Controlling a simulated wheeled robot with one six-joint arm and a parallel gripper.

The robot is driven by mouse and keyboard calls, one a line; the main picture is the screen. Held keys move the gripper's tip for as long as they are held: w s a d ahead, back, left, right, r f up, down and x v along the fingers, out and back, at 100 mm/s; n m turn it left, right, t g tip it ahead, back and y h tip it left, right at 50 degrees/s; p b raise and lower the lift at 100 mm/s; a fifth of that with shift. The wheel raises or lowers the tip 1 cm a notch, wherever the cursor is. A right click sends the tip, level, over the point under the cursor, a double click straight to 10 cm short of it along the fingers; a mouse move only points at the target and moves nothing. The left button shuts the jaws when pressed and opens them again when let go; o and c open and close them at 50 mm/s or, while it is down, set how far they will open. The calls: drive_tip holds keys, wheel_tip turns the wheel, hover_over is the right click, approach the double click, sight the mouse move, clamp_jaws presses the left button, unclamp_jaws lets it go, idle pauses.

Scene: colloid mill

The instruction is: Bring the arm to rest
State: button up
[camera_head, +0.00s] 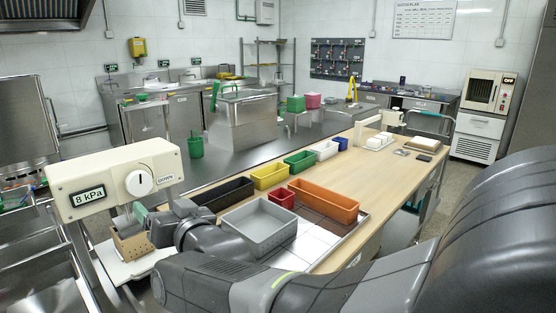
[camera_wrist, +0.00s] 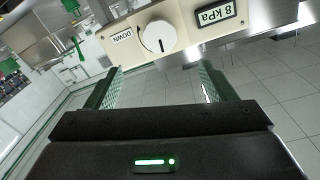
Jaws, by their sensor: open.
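My gripper (camera_wrist: 160,70) is open and empty in the wrist view, its two green-lined fingers apart. A cream control box (camera_wrist: 165,38) with a white dial marked DOWN and an 8 kPa display lies just beyond the fingertips, upside down in that view. I cannot tell whether the fingers touch it. In the head view the same control box (camera_head: 112,180) stands at left, and my gripper (camera_head: 135,216) is just below its dial, partly hidden by my wrist. My arm reaches there from the lower right, across the near side of the table.
A wooden table (camera_head: 375,165) holds a grey tray (camera_head: 259,226), an orange bin (camera_head: 323,201) and several other coloured bins. A perforated tan container (camera_head: 132,246) is below my gripper. Steel sinks are at lower left. The table's far right part has clear patches.

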sight(141, 184)
drive_tip(key=x, duration=1.3)
drive_tip(key=shift+w+a+f+p, duration=0.1)
drive_tip(key=shift+p, duration=0.2)
